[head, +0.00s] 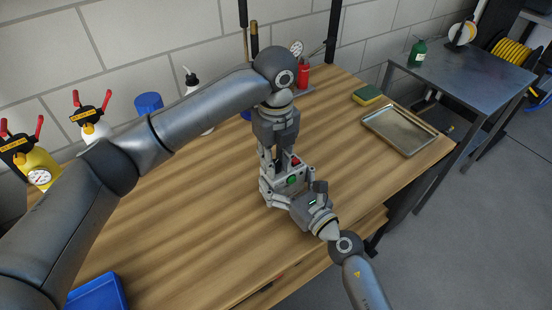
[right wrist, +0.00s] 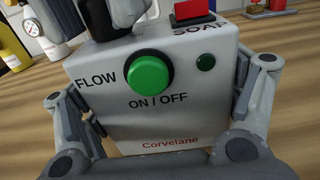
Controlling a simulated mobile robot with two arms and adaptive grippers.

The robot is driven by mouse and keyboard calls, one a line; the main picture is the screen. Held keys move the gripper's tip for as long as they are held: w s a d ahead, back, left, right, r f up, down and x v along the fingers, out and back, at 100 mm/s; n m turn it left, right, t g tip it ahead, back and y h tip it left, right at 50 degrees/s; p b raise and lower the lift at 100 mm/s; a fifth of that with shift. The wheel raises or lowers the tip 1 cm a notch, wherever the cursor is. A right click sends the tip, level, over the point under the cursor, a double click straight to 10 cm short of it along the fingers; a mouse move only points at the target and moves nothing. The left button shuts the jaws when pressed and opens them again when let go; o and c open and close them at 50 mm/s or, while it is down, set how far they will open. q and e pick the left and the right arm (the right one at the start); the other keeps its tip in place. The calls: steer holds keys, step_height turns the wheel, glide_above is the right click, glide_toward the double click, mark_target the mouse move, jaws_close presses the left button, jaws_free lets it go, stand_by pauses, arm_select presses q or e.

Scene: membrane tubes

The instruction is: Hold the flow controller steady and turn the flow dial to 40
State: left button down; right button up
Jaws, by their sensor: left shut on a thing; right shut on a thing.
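The flow controller (head: 293,181) is a pale box with a green button and a red switch, standing on the wooden table. In the right wrist view its front (right wrist: 170,120) reads FLOW, SOAP, ON / OFF and Corvelane. My right gripper (right wrist: 165,95) is shut around the box, one finger on each side. My left gripper (head: 272,158) reaches down from above and is shut on the black flow dial (right wrist: 104,22) at the box's top left. The left fingers partly cover the dial; its setting cannot be read.
A metal tray (head: 400,131) and a sponge (head: 367,95) lie at the table's right. A red bottle (head: 303,73), white pump bottle (head: 191,80) and yellow container (head: 40,165) stand along the back. A blue bin (head: 97,292) is front left. The table's middle (head: 190,210) is clear.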

mark_target(276, 164)
arm_select(q)
steer(key=shift+m, duration=0.6)
arm_select(e)
steer(key=shift+d+f, duration=0.1)
arm_select(q)
steer(key=c, duration=1.5)
jaws_free()
steer(key=shift+r, duration=0.1)
step_height(276, 164, up, 12)
arm_select(e)
steer(key=o, duration=1.1)
